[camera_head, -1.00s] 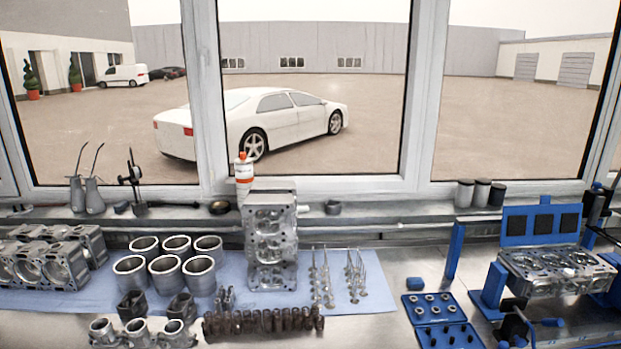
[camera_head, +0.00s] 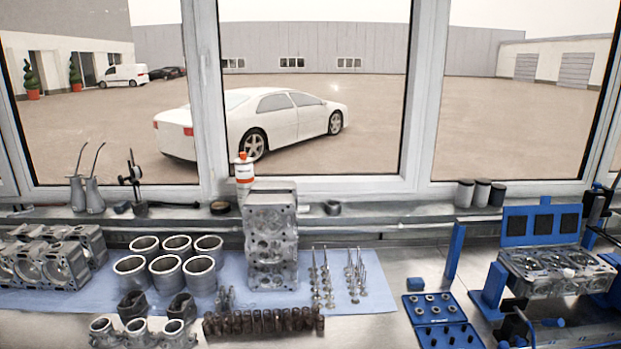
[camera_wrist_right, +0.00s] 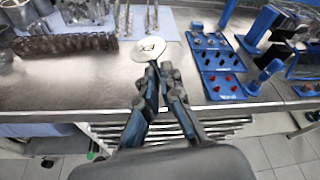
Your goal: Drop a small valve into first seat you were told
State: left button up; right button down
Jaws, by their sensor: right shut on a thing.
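In the right wrist view my right gripper (camera_wrist_right: 160,75) is shut on a valve (camera_wrist_right: 148,47), whose pale round head faces the camera with a dark marking that looks like "EX". Its stem is mostly hidden by the fingers. The gripper is over the front part of the steel bench, left of the blue trays. In the head view a cylinder head (camera_head: 555,268) lies on a blue stand at the right, its chambers facing up. Several valves (camera_head: 322,283) stand on the blue mat in the middle. Neither gripper shows in the head view.
Blue trays (camera_head: 430,305) with small parts lie left of the stand; the wrist view shows another with red parts (camera_wrist_right: 220,83). An upright cylinder head (camera_head: 270,245), liners (camera_head: 165,270) and a dark row of springs (camera_head: 262,322) fill the middle and left. Bare steel lies between mat and trays.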

jog(key=m+y, duration=0.1)
jog(key=m, duration=0.2)
jog(key=shift+w+d+y, duration=0.1)
jog(key=shift+y, duration=0.2)
